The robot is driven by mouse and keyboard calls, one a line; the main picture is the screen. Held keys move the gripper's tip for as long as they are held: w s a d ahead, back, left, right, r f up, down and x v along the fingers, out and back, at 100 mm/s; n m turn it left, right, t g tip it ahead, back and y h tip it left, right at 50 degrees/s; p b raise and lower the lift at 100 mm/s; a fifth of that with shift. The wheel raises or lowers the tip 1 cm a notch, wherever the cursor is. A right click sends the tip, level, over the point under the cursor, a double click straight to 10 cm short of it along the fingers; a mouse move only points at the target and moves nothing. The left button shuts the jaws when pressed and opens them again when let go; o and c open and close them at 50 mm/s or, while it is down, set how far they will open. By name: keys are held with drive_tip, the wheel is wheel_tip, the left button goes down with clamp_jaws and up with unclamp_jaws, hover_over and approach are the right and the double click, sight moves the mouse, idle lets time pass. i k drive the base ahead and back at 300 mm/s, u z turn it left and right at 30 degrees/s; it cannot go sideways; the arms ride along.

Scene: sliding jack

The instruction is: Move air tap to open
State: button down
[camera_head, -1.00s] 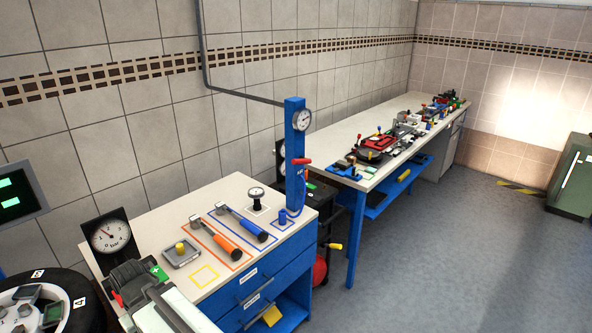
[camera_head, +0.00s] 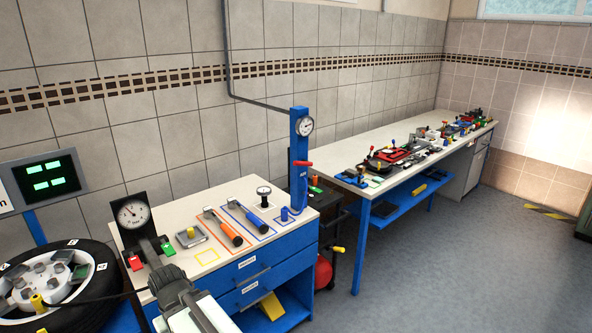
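The air tap is a red lever (camera_head: 303,163) on the front of an upright blue post (camera_head: 300,135). The lever sticks out roughly sideways to the right. My gripper (camera_head: 151,256) is at the lower left, in front of the black dial gauge stand, well apart from the tap. Red and green patches show on either side of it. My dark wrist hides much of it, so its opening is unclear. I see nothing held.
A black gauge stand (camera_head: 133,215) and a wheel (camera_head: 60,282) are at left. A long bench (camera_head: 350,150) extends behind; open floor lies at right.

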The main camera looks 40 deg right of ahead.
sight(305, 163)
drive_tip(key=z, duration=0.15)
drive_tip(key=i, duration=0.95)
drive_tip(key=u, duration=0.1)
